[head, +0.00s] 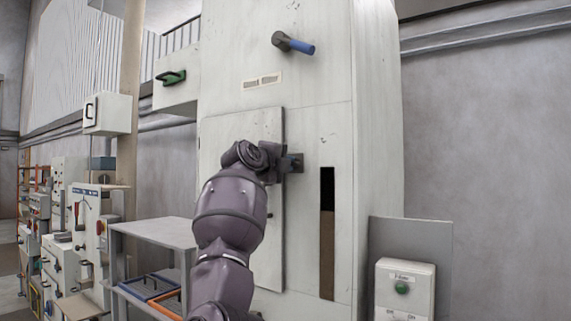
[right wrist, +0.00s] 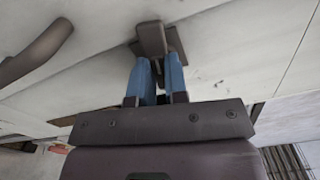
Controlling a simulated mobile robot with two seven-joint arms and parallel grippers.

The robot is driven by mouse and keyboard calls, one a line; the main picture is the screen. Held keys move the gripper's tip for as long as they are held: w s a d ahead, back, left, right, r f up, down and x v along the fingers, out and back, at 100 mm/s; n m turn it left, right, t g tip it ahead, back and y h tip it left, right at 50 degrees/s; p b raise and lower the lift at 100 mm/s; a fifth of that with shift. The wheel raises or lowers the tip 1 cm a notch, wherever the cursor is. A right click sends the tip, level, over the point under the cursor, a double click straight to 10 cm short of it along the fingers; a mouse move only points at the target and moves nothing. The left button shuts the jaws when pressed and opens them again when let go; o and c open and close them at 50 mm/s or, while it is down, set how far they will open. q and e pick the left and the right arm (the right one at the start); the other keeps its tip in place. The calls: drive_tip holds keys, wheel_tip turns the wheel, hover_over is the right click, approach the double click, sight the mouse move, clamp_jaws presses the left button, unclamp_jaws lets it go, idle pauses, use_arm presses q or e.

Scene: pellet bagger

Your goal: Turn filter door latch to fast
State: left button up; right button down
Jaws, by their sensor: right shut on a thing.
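The filter door (head: 225,140) is a pale panel on the tall white cabinet and looks closed. Its latch (right wrist: 152,38) is a small brown-grey block on the cabinet face; in the head view it shows at the door's right edge (head: 298,164), partly hidden by my right wrist. My right gripper (right wrist: 158,70) has its two blue fingers shut on the latch from both sides. I cannot read any marking for the latch position. My left gripper is not in view.
A green handle (head: 171,77) is at upper left. A brown curved handle (right wrist: 35,52) is near the latch. A control box (head: 405,285) with a green button stands right. A grey table (head: 155,230) stands left of my arm.

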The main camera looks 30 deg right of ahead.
drive_tip(key=shift+n, duration=1.2)
drive_tip(key=c, duration=1.1)
unclamp_jaws()
drive_tip(key=shift+c, duration=0.2)
